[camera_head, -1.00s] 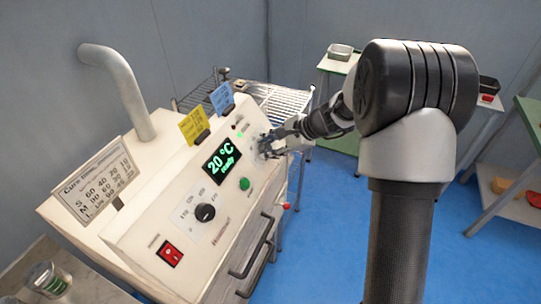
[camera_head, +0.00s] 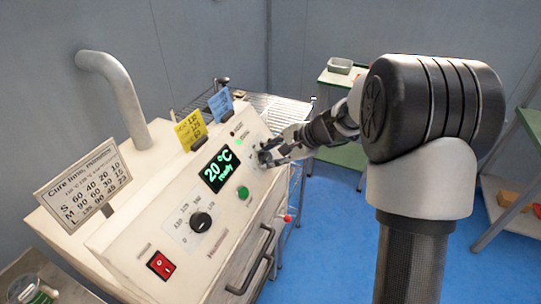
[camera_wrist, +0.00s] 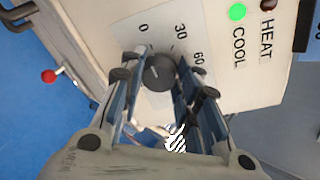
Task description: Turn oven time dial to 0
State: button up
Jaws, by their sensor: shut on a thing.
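The oven's time dial (camera_wrist: 159,73) is a round black knob on the sloped front panel. In the wrist view, the marks 0, 30 and 60 curve around its far side. My gripper (camera_wrist: 162,68) has one finger on each side of the dial and is shut on it. In the head view, my gripper (camera_head: 266,157) is at the right end of the panel and hides most of the dial. I cannot clearly tell which mark the dial's pointer is at.
The oven's display (camera_head: 220,169) reads 20 °C ready. A second black dial (camera_head: 201,222), a green button (camera_head: 242,192) and a red switch (camera_head: 160,265) share the panel. A cure-time sign (camera_head: 84,186) stands on the left. In the wrist view the green COOL lamp (camera_wrist: 237,12) is lit.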

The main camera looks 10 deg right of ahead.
jog(key=o, duration=1.1)
jog(key=shift+r, duration=0.1)
jog(key=v, duration=1.2)
